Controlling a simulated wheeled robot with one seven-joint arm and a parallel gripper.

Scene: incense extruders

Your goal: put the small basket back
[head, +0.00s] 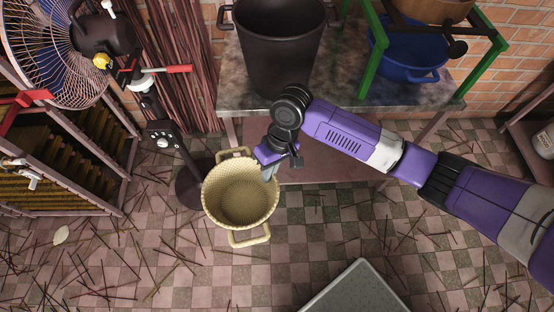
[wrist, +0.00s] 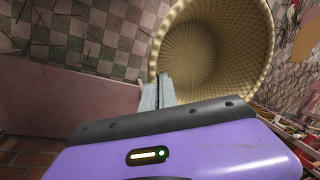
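The small basket (head: 240,219) is round, woven and cream-yellow, with a loop handle at its near and far sides. In the head view it is left of centre, upright, its opening up and empty. I cannot tell whether it rests on the floor or hangs just above it. My gripper (head: 268,172) is at its far right rim. In the wrist view the basket (wrist: 217,45) fills the upper right, and my gripper's grey fingers (wrist: 158,92) are close together with the rim between them. The fingertips are partly hidden by the rim.
A stone-topped table (head: 345,95) behind bears a dark bucket (head: 278,50), a blue basin (head: 408,58) and a green frame. A standing fan (head: 75,45) and wooden racks are at left. A grey board (head: 358,290) is at front. Sticks litter the checkered floor.

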